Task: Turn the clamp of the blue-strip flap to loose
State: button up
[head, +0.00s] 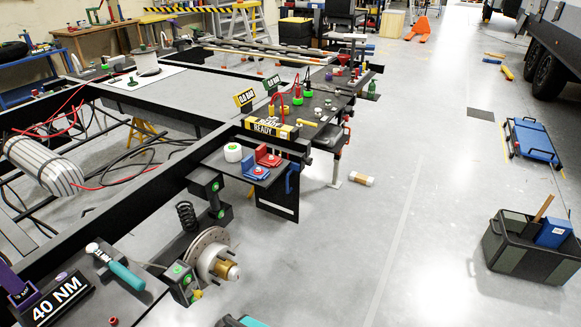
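A small black shelf (240,167) juts from the side of the chassis, with a dark panel (277,201) hanging below it that has a pale strip along its lower edge. A blue looped part (293,178) is at the shelf's right edge; it may be the clamp of the blue-strip flap, but I cannot tell for sure or read its setting. A blue block (256,171) and a red block (268,157), each with a red round top, sit on the shelf. My gripper is not in view.
A white roll (233,152) stands on the shelf. A brake disc (210,254) and a torque tool (120,268) by a "40 NM" sign (62,300) are at lower left. A small cylinder (361,179) lies on the floor. A dark crate (530,248) stands right; the middle floor is clear.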

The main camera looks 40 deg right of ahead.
aim_at(309, 161)
jog(key=z, duration=1.05)
jog(key=k, duration=0.1)
jog(key=u, duration=1.85)
jog(key=k, duration=1.35)
jog(key=z, duration=1.05)
jog(key=i, duration=1.4)
jog(key=u, duration=0.3)
